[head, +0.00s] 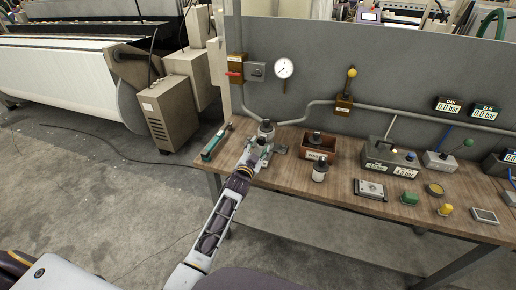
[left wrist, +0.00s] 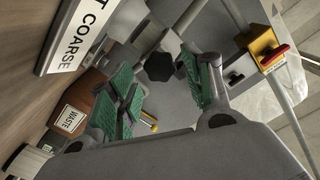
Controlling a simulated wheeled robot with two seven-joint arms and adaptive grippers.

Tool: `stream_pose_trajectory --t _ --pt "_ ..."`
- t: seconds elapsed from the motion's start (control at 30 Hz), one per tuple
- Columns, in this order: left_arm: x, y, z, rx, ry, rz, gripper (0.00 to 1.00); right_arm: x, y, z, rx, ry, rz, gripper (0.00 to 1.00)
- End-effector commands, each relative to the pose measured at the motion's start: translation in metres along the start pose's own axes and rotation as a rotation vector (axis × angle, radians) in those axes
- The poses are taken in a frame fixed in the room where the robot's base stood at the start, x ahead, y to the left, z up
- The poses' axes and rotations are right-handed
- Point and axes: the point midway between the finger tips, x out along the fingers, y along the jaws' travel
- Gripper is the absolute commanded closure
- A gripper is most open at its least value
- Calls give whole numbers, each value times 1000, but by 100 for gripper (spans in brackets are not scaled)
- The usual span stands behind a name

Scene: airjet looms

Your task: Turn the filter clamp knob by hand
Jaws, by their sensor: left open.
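The filter clamp (head: 267,130) stands at the left end of the wooden workbench in the head view, with a dark knob on top. In the left wrist view the black faceted knob (left wrist: 158,67) shows between the two green finger pads, nearer their tips. My left gripper (head: 256,152) is right at the clamp, on its near side. The left wrist view shows the gripper (left wrist: 160,82) open, with a gap between each pad and the knob. I cannot tell how deep the knob sits between the pads. My right gripper is not in view.
A pressure gauge (head: 284,68) and pipes are on the grey panel behind. Several devices fill the bench's right side.

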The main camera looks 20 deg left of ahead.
Motion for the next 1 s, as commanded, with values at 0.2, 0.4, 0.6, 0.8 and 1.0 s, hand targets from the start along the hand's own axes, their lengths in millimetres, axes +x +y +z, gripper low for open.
stream_pose_trajectory --t 0.2,0.4,0.6,0.8,1.0 --pt "5 0 1 2 0 0 50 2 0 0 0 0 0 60" --pt "13 0 0 3 1 0 50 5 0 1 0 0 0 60" --pt "19 0 0 3 0 0 50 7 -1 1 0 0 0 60" --pt "20 0 0 3 0 0 50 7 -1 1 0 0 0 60" --pt "20 0 0 3 0 0 59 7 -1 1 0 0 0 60"
